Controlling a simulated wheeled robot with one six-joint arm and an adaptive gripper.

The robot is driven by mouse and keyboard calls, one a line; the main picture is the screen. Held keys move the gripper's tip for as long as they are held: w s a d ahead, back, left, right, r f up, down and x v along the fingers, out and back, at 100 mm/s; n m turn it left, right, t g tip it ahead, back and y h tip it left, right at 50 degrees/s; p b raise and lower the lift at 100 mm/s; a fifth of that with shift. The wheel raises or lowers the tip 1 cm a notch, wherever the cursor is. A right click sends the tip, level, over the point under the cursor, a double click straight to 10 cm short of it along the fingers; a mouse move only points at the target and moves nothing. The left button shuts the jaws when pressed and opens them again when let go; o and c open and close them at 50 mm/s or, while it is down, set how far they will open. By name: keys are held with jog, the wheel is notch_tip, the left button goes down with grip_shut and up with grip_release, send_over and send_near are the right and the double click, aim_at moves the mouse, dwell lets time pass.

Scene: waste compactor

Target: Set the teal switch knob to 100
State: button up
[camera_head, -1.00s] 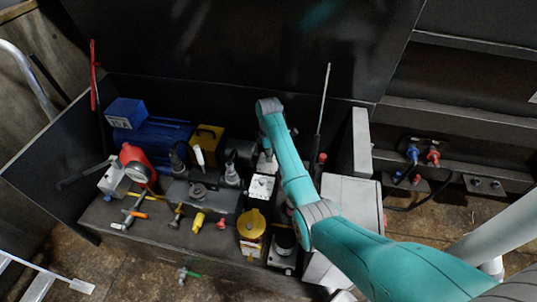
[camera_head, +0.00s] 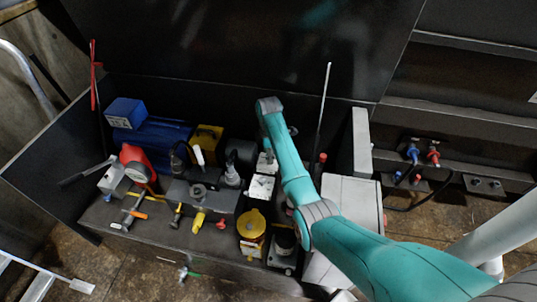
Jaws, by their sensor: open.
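I cannot make out a teal switch knob or a scale reading 100. A small white plate with dark marks (camera_head: 261,187) sits in the machinery just left of my teal forearm; its marks are too small to read. My arm reaches in from the lower right and bends at its grey far joint above the machinery.
A yellow-capped unit (camera_head: 251,224) and a yellow valve (camera_head: 198,221) stand left of the arm. A blue box (camera_head: 126,112) and a red round part (camera_head: 136,163) are farther left. A thin upright rod (camera_head: 322,110) rises behind the arm. A pale box (camera_head: 352,200) stands right.

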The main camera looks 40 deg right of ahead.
notch_tip(320, 180, up, 7)
jog(key=shift+r, duration=0.2)
dwell(0.6)
